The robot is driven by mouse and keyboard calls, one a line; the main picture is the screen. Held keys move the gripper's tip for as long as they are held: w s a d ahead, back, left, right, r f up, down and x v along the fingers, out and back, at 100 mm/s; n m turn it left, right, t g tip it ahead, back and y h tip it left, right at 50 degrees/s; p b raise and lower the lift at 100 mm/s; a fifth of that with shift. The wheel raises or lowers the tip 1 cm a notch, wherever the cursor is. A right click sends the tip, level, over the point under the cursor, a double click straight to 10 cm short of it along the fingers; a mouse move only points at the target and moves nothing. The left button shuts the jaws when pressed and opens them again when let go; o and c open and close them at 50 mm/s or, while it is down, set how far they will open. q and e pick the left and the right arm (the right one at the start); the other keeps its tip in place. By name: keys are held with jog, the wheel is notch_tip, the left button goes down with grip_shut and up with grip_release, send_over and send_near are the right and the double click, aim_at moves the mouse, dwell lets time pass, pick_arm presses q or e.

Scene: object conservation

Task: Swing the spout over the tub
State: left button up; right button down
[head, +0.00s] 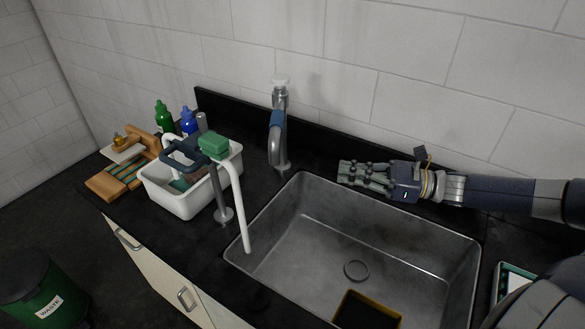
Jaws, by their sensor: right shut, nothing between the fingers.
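A grey metal faucet with a white cap stands behind the sink's back left corner. Its spout (276,145), with a blue band, hangs toward the front near that corner. My right gripper (346,173) reaches in from the right above the sink's back edge. It is shut and empty, to the right of the spout and apart from it. My left gripper is not in view.
A grey post (222,198) with a dark blue top and a white tube (238,205) stands between tub and sink. The grey sink (330,225) fills the middle. A wooden rack (110,185) is at left, a green waste bin (38,288) below. A dark backsplash runs behind.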

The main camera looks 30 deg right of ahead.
jog(key=p+x, duration=0.2)
jog(key=x, duration=1.1)
jog(key=shift+w+a, duration=0.2)
jog(key=shift+a, duration=0.05)
